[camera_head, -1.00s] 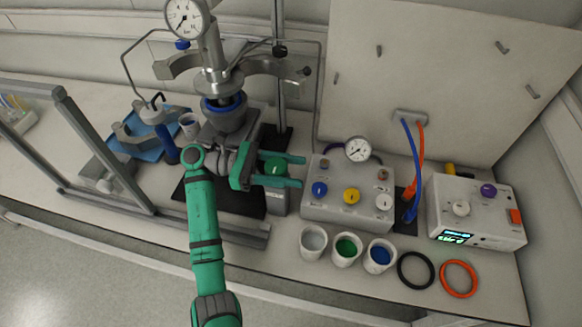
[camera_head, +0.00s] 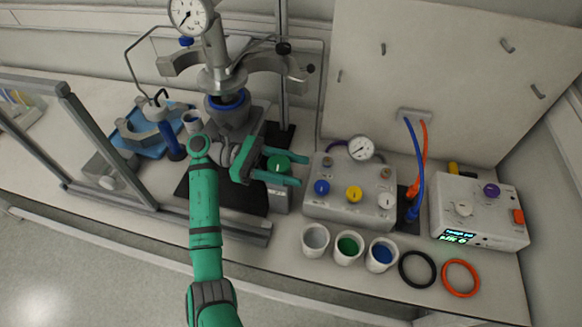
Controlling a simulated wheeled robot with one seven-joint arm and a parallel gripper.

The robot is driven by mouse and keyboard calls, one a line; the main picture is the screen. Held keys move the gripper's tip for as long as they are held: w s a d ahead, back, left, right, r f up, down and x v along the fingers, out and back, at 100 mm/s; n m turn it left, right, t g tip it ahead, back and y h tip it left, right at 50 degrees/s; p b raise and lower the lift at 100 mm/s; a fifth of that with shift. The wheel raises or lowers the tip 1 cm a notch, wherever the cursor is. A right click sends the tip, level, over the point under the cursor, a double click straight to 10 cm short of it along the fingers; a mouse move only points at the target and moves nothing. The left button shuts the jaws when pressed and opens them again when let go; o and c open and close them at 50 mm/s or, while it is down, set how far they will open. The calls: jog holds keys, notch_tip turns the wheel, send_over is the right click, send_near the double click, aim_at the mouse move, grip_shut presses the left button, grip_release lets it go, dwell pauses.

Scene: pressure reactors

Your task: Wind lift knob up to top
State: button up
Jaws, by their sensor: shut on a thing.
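The lift knob (camera_head: 279,164) is a round green knob on top of a small grey box (camera_head: 280,198) beside the reactor stand. My gripper (camera_head: 299,170) has its two green fingers on either side of the knob and is shut on it. Part of the knob's side is hidden by the fingers. The reactor vessel (camera_head: 230,116), metal with a blue ring, sits left of the knob, under the metal head (camera_head: 222,80) with its pressure gauge.
A control box (camera_head: 349,207) with blue, yellow and white knobs stands to the right. In front of it are three cups (camera_head: 348,246), a black ring (camera_head: 416,269) and an orange ring (camera_head: 461,278). A grey frame (camera_head: 107,150) stands at left.

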jog(key=shift+s+d+f, duration=0.15)
jog(key=shift+d+f, duration=0.05)
jog(key=shift+d, duration=0.25)
jog(key=o, duration=1)
jog(key=shift+a, duration=0.1)
jog(key=shift+o, duration=0.2)
jog(key=shift+a, duration=0.2)
jog(key=v, duration=1)
jog(key=shift+w+a, duration=0.25)
jog(key=shift+a, duration=0.05)
